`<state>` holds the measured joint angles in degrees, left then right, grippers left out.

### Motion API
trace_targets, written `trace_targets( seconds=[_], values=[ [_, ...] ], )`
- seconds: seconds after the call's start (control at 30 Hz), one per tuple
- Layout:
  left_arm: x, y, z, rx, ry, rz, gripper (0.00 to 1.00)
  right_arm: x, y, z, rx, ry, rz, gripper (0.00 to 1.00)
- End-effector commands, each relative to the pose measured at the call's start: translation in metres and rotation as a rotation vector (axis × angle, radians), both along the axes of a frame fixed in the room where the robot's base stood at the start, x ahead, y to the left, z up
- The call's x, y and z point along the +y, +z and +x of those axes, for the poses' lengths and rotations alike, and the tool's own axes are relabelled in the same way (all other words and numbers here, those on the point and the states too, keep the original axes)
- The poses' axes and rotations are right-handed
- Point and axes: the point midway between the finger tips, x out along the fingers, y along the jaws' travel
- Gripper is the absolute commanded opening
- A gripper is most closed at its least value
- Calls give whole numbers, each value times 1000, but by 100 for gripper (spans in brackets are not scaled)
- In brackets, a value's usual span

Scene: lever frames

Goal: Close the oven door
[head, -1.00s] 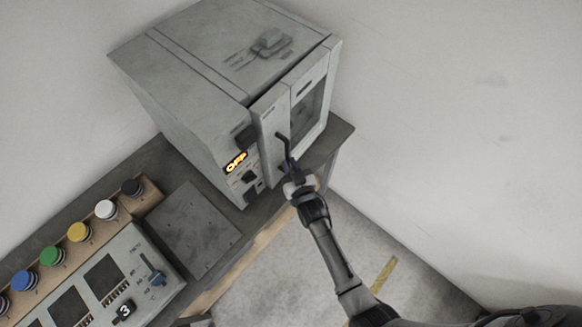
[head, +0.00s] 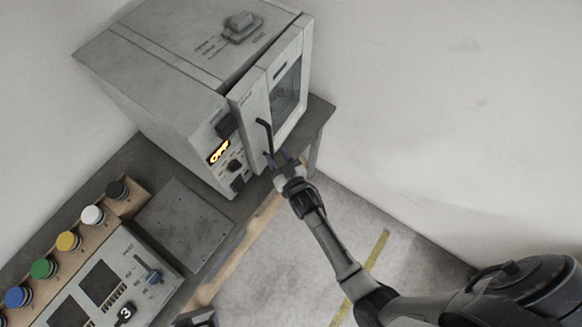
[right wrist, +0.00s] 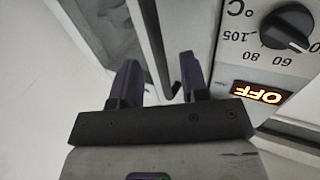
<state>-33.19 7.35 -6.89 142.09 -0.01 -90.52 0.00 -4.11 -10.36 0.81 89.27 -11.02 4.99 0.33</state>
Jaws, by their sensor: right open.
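The grey oven (head: 160,75) stands on the table's far end. Its door (head: 252,103) is slightly ajar, with a narrow dark gap along its top edge and left side. The dark bent door handle (head: 264,135) sticks out from the door's front. My right gripper (head: 278,158) is open and empty in front of the door, close to the handle's lower end; I cannot tell whether they touch. In the right wrist view, the two fingers (right wrist: 158,80) are spread, with the door (right wrist: 150,40) beyond them and a dark piece between them.
The oven's orange OFF display (head: 219,152) and knob (head: 235,166) are left of the door. A control panel (head: 120,290) and several coloured buttons (head: 68,241) are on the table's near left. A white wall is at the right; floor between is clear.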

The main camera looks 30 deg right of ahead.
Motion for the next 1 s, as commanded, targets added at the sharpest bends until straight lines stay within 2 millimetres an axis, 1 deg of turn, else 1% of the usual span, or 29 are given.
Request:
trace_targets(
  seconds=[0.03, 0.1, 0.3, 0.5, 0.7, 1.0],
  values=[
    [0, -1, 0, 0, 0, 0, 84, 0, -2, -12, 2, 0, 0, 41],
    [0, -2, 0, 0, 0, 0, 84, 0, -2, -26, 2, 0, 0, 41],
    [-1, -5, 0, 0, 1, -2, 84, 1, -1, -65, 1, 0, 0, 41],
    [-3, -7, 0, 0, 7, -10, 84, 1, -1, -93, -1, 1, -1, 41],
    [-4, -8, 0, 1, 10, -15, 84, 1, 0, -107, -1, 1, 0, 41],
    [-3, -8, 0, 1, 7, -11, 84, 1, 1, -110, -2, 1, 0, 41]
  ],
)
